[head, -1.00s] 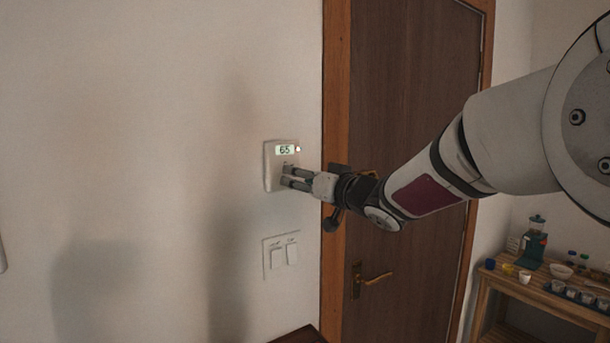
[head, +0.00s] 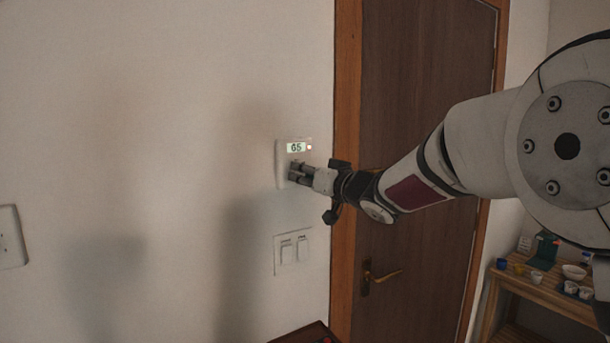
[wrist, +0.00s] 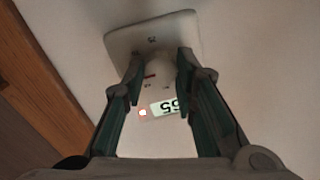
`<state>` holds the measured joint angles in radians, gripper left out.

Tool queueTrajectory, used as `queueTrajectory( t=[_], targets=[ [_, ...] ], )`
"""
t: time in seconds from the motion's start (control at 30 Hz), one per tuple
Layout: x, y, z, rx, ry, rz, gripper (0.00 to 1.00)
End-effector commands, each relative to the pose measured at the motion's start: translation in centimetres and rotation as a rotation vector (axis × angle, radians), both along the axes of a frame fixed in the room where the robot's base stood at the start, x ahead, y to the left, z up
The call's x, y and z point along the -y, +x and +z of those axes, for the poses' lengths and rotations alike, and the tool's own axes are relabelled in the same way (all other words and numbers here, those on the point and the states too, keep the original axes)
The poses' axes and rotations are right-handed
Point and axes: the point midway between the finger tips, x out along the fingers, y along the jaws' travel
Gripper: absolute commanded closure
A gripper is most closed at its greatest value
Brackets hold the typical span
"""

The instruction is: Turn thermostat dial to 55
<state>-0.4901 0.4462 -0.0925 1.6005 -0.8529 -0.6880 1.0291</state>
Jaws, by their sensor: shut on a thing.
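The thermostat (head: 282,165) is a white plate on the wall, left of the door frame. Its lit display (head: 296,147) reads 65, with a small light beside it. In the wrist view the plate (wrist: 185,24) is upside down, and the display (wrist: 168,106) shows between the fingers. The round pale dial (wrist: 158,70) sits between the fingertips. My gripper (head: 296,173) reaches in from the right and is shut on the dial; it also shows in the wrist view (wrist: 160,66). In the head view the fingers hide the dial.
A light switch plate (head: 293,250) is on the wall below the thermostat. A brown door (head: 425,100) with a handle (head: 382,277) stands to the right. A wooden table (head: 545,292) with cups is at the lower right. The wall to the left is mostly bare.

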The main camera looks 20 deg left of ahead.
Motion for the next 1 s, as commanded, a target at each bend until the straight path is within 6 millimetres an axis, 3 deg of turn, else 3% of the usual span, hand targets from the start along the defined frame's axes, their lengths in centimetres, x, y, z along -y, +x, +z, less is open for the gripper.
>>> queueTrajectory(
  t=[0.37,1.0],
  targets=[
    [0.03,0.1,0.03,0.094,-0.081,0.0,1.0],
    [-0.02,0.1,-0.02,0.529,-0.469,0.0,1.0]
  ],
)
